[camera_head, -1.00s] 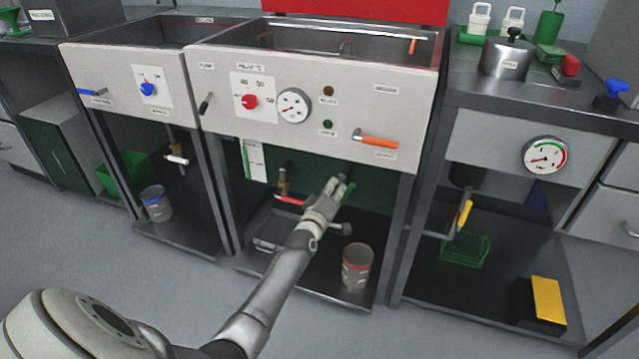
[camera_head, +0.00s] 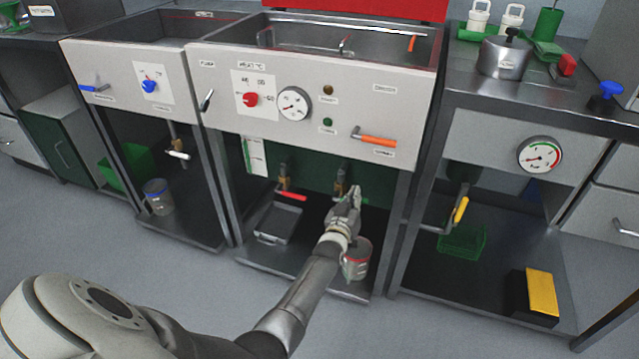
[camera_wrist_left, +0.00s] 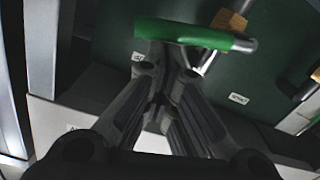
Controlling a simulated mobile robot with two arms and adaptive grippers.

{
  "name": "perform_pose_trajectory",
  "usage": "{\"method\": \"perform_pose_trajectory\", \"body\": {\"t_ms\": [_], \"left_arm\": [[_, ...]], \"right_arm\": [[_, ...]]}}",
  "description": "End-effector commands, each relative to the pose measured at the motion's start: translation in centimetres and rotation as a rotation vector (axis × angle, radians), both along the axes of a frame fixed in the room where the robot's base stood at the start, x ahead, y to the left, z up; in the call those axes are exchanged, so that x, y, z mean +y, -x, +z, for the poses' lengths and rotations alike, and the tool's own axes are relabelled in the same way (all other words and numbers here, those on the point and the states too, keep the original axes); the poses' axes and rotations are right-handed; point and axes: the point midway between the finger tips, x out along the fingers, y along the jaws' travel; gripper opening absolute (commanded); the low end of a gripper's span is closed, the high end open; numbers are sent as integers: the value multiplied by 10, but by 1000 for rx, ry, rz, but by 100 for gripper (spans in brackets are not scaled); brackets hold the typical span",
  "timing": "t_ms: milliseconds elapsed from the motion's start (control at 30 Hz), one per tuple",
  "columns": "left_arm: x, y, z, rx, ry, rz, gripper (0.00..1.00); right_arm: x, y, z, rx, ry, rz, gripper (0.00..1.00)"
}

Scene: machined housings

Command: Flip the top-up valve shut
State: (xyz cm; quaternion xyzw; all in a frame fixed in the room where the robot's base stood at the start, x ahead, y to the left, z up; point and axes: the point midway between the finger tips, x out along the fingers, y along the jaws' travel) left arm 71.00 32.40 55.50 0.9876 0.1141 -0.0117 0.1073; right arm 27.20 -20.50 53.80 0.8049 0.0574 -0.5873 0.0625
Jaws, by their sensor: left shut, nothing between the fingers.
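A valve with a green lever (camera_head: 364,201) and a brass body (camera_head: 340,187) sits under the middle tank, against the dark green back panel. I cannot read which valve is labelled top-up. My left gripper (camera_head: 354,192) is shut and empty, right at this valve, and hides part of the lever. In the left wrist view, the green lever (camera_wrist_left: 195,35) lies roughly level across the picture, just beyond my closed fingertips (camera_wrist_left: 162,72). Whether they touch it I cannot tell. A similar valve with a red lever (camera_head: 291,195) is to the left. My right gripper is not in view.
A can with a red rim (camera_head: 358,262) stands on the lower shelf, partly behind my left arm. A metal tray (camera_head: 279,224) lies to its left. A yellow-handled valve (camera_head: 461,210) is at the right bench. The panel above carries an orange lever (camera_head: 377,141).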

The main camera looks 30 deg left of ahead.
Motion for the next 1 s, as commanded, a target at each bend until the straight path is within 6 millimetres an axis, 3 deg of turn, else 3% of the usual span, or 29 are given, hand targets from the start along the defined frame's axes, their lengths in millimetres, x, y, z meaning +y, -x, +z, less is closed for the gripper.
{"method": "perform_pose_trajectory", "body": {"t_ms": [167, 1000], "left_arm": [[-6, -1, -10, 28, -109, 0, 0], [-11, -2, -18, 26, -105, 1, 0]], "right_arm": [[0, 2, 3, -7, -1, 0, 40], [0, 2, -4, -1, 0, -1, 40]]}}
